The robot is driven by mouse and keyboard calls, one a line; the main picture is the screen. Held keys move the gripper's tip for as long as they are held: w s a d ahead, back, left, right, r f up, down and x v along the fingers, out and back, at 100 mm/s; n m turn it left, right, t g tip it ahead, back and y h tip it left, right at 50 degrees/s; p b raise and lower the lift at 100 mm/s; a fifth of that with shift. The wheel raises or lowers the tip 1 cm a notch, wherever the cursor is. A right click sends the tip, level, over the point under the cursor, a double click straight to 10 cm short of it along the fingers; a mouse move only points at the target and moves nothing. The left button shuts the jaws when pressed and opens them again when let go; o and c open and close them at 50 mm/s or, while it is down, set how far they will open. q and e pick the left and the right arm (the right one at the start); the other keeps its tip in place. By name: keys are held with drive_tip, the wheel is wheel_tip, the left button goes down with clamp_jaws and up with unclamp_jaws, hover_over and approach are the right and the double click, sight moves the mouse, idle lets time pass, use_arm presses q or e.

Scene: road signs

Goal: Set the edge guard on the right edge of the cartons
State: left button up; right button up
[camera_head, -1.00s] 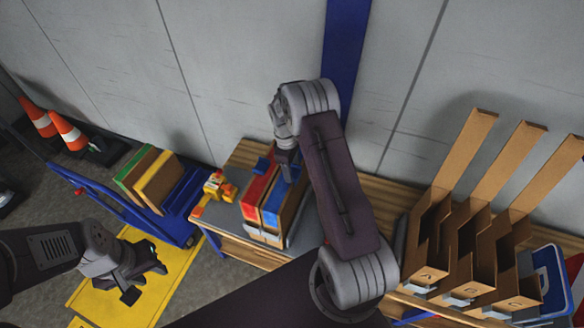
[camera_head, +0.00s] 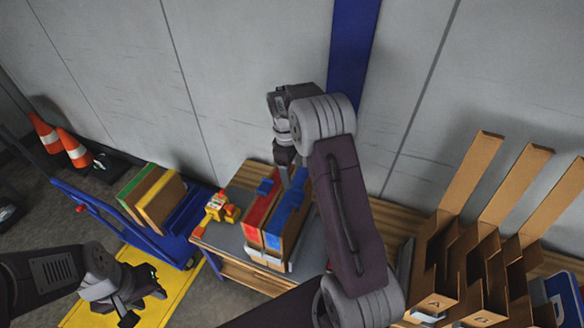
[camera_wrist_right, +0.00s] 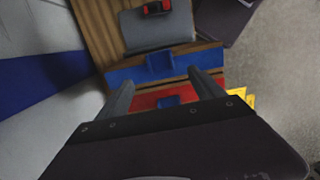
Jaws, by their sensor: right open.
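Two upright cartons stand side by side on the table, a red-topped one (camera_head: 259,218) and a blue-topped one (camera_head: 281,224). A small blue edge guard (camera_head: 291,198) sits on the top of the right, blue-topped carton; the right wrist view shows it (camera_wrist_right: 160,66) just beyond my fingertips. Another small blue piece (camera_head: 265,187) sits on the red-topped carton and shows between my fingers in the wrist view (camera_wrist_right: 168,102). My right gripper (camera_head: 290,178) is open and empty above the cartons. My left gripper (camera_head: 145,304) is open and empty over the yellow floor marking.
A yellow-red tool-like object (camera_head: 222,206) lies on the table left of the cartons. A blue cart (camera_head: 140,232) with green and yellow boards stands left. Brown holders (camera_head: 470,265) stand at the right. Orange cones (camera_head: 73,149) stand far left. A grey wall rises behind.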

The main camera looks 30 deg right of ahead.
drive_tip(key=s+a+r+m+t, duration=0.1)
drive_tip(key=s+a+r+m, duration=0.25)
drive_tip(key=s+a, duration=0.4)
drive_tip(key=s+a+f+m+b, duration=0.1)
drive_tip(key=s+f+m+b, duration=0.1)
drive_tip(key=s, duration=0.3)
drive_tip(key=s+a+f+m+t+y+b, duration=0.1)
drive_tip(key=s+f+m+b, duration=0.1)
drive_tip(key=s+f, duration=0.3)
drive_tip(key=shift+s+a+f+m, duration=0.15)
drive_tip(key=shift+s+a+m, duration=0.25)
drive_tip(key=shift+s, duration=0.4)
